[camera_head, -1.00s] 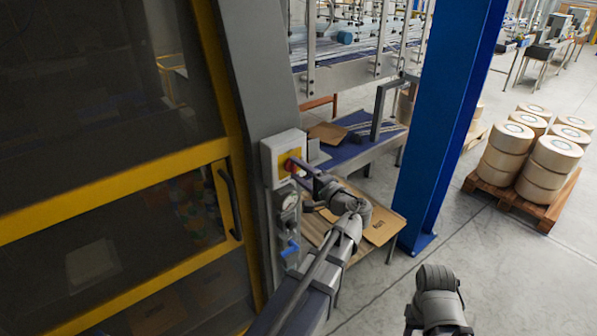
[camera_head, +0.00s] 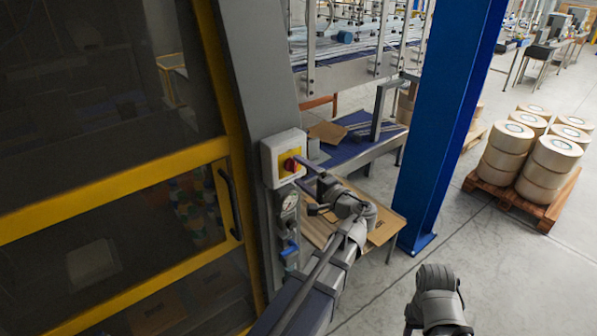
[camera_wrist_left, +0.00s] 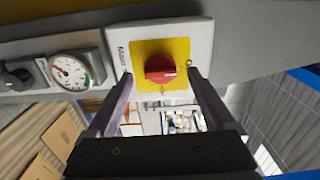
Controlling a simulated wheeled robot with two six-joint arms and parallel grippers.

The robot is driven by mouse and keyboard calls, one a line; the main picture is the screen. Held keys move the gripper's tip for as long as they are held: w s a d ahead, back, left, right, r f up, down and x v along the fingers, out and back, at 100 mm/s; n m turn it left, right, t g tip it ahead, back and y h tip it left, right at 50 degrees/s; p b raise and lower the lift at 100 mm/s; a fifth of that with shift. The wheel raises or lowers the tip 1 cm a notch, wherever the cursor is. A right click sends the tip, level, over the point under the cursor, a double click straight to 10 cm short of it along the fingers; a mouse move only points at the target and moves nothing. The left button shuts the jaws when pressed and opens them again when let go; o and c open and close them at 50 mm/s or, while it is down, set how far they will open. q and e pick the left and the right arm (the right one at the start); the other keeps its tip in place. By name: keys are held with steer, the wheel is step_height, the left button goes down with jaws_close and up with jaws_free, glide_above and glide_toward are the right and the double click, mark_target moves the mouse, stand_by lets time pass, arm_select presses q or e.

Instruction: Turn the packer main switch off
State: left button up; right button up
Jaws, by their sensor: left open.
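The packer main switch is a red rotary knob (camera_head: 290,164) on a yellow plate in a pale grey box (camera_head: 270,172), fixed to the machine's grey post. In the left wrist view the knob (camera_wrist_left: 160,68) sits on its yellow plate (camera_wrist_left: 181,50), with "Main" lettering on the box at left. My left gripper (camera_head: 303,171) is right in front of the box. Its two fingers (camera_wrist_left: 158,80) are spread, one on each side of the knob, with a gap to it on both sides; nothing is held. The right gripper does not show; only part of my right arm is at the lower right.
Below the switch box are a pressure gauge (camera_head: 290,202) and a blue valve handle (camera_head: 289,247). The yellow-framed door (camera_head: 120,190) with a dark handle (camera_head: 229,203) is at left. A blue column (camera_head: 445,130) stands at right, with a pallet of rolls (camera_head: 535,150) beyond.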

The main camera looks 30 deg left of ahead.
arm_select(q)
steer(key=v, duration=0.6)
steer(key=shift+d, duration=0.15)
steer(key=shift+s, duration=0.1)
steer(key=s+d+f+n+g+h+b, duration=0.1)
steer(key=s+d+f+g+h, duration=0.15)
steer(key=f, duration=0.45)
steer(key=s+d+f+g+h, duration=0.1)
steer(key=s+d+f+h, duration=0.3)
steer(key=f, duration=0.4)
steer(key=s+d+f+g+h, duration=0.1)
steer(key=s+d+f+h, duration=0.2)
steer(key=d, duration=0.2)
steer(key=s+d+f+g+h+b, duration=0.1)
steer(key=s+d+f+h, duration=0.2)
steer(key=d, duration=0.3)
steer(key=s+d+f+g+h, duration=0.1)
steer(key=s+d+f+h, duration=0.2)
steer(key=s+d, duration=0.1)
steer(key=shift+d+m, duration=0.3)
steer(key=shift+d, duration=0.45)
steer(key=shift+g, duration=0.25)
